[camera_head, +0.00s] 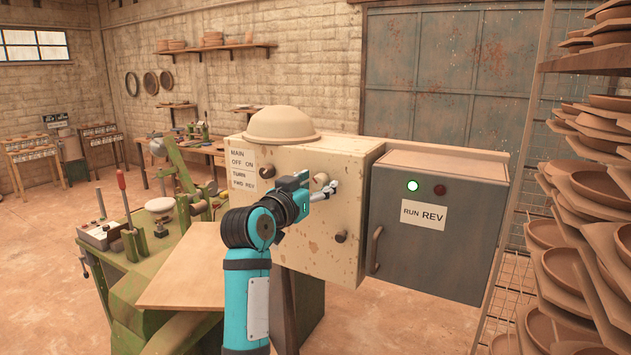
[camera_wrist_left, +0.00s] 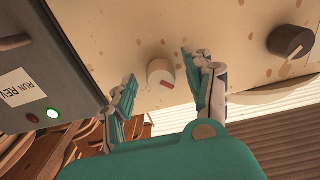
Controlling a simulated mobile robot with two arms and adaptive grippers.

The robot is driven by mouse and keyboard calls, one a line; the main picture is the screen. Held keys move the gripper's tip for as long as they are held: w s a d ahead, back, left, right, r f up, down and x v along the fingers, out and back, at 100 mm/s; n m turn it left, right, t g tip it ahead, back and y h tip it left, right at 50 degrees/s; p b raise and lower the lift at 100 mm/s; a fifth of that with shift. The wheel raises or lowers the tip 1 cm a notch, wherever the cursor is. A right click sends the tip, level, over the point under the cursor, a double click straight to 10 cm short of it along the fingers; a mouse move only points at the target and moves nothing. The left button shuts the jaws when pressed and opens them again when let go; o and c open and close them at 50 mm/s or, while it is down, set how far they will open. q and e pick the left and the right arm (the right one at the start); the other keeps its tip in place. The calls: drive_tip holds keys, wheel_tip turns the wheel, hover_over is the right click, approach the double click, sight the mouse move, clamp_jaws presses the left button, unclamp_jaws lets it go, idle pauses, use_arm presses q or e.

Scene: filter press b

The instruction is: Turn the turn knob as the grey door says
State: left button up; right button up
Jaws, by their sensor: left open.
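The grey door (camera_head: 440,262) bears a label (camera_head: 424,215) reading RUN REV. A green lamp (camera_head: 413,185) is lit above it; the red lamp (camera_head: 440,190) looks dark. The cream box (camera_head: 300,240) beside it carries a pale round knob (camera_head: 321,178) and a dark knob (camera_head: 267,171). Labels (camera_head: 243,170) read MAIN OFF ON and TURN FWD REV; which knob each belongs to is unclear. My left gripper (camera_head: 325,190) is open at the pale knob. In the left wrist view, this knob (camera_wrist_left: 160,73), with a red mark, shows between the fingertips; contact is unclear.
A rounded dome (camera_head: 281,123) rests on top of the box. A rack of bowls (camera_head: 590,190) stands close on the right. A green machine (camera_head: 140,260) is at the left.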

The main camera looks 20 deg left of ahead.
use_arm(q)
clamp_jaws()
idle(0.3)
